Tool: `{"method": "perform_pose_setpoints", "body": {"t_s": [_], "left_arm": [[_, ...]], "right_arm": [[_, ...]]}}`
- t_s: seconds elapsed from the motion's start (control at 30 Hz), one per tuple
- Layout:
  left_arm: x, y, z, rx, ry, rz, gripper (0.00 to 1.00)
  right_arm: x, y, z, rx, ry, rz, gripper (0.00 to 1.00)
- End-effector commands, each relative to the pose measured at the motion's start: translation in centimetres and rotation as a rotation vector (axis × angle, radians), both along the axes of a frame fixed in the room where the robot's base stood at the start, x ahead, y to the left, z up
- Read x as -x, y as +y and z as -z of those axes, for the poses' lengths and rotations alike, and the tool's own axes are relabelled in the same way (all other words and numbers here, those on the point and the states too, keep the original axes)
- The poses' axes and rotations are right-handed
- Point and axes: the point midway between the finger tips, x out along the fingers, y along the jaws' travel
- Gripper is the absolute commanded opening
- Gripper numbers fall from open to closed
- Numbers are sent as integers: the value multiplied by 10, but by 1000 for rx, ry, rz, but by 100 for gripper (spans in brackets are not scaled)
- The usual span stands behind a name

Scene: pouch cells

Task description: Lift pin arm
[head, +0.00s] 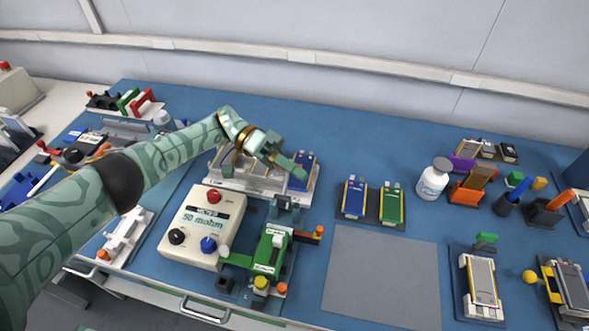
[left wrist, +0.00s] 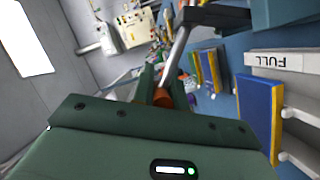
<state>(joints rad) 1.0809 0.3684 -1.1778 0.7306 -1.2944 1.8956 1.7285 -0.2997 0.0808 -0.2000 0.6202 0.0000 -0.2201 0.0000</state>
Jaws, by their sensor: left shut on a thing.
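My left gripper (head: 301,172) reaches over the rack from the left. In the left wrist view its fingers (left wrist: 163,85) are shut on an orange knob (left wrist: 162,98) at the end of a grey bar, which I take for the pin arm (left wrist: 178,47). The bar slants up from the knob toward a dark block (left wrist: 218,15). In the head view the knob and bar cannot be made out at the gripper. The test fixture (head: 270,250) with a green cell stands in front of the gripper. My right gripper is not in view.
The white rack marked FULL (left wrist: 275,60) holds a blue cell (head: 302,165) close beside the gripper. A beige meter box (head: 205,228) stands left of the fixture. Blue and green cells (head: 354,196) lie to the right. A grey mat (head: 382,275) is bare.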

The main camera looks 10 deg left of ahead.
Motion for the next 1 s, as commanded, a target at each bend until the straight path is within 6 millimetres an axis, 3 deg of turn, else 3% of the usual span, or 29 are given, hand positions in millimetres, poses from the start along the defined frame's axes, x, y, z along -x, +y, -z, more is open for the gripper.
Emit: {"method": "perform_pose_setpoints", "body": {"t_s": [0.07, 0.1, 0.13, 0.17, 0.43, 0.57, 0.77, 1.0], "left_arm": [[0, 0, 1, -2, -1, -1, 0], [0, 0, 1, -2, -2, -1, 25], [0, 0, 1, -2, -2, -1, 34], [0, 0, 1, -2, -2, -1, 36], [-1, 1, 1, -1, -2, -1, 36], [-5, 11, 1, -4, -2, -2, 36], [-23, 53, -3, -4, -1, -5, 36], [-48, 113, -11, -5, 2, -4, 36]], "right_arm": [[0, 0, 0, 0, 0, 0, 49], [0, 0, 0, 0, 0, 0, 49], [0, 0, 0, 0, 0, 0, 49], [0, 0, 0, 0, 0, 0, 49], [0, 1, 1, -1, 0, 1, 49], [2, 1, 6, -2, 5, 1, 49], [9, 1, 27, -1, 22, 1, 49], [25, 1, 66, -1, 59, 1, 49]]}}
